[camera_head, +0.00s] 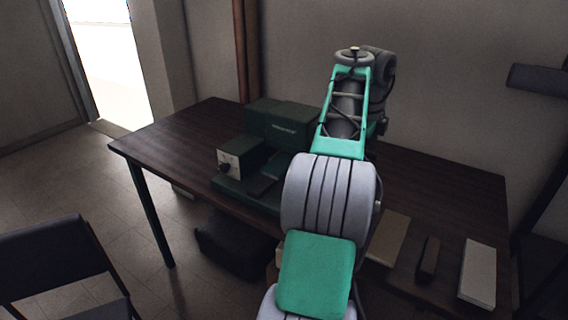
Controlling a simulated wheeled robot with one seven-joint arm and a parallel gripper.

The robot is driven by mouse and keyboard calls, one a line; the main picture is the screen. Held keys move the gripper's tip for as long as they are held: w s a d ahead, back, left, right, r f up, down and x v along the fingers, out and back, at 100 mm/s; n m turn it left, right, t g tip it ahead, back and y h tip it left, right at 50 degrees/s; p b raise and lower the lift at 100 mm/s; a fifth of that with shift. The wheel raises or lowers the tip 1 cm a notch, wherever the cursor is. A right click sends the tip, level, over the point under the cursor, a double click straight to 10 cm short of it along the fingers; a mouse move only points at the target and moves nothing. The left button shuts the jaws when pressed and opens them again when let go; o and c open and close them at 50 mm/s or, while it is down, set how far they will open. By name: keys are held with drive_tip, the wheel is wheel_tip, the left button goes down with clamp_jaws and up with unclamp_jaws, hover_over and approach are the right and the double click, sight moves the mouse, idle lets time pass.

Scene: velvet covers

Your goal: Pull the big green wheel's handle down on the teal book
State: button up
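A dark green machine (279,125) stands on the table, left of my arm. A lower dark green part with a pale front panel and a knob (226,162) sits at its left front. A flat dark green base (240,190) extends in front, partly covered by my arm. I cannot make out a big green wheel, its handle or a teal book; my arm hides the right side of the machine. My gripper is not visible.
The dark wooden table (190,134) has free room at its left end. On its right lie a tan flat block (388,238), a narrow brown block (428,258) and a cream block (478,272). A dark chair (50,262) stands at the lower left.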

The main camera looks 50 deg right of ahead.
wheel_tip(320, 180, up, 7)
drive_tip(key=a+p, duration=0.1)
drive_tip(key=p, duration=0.5)
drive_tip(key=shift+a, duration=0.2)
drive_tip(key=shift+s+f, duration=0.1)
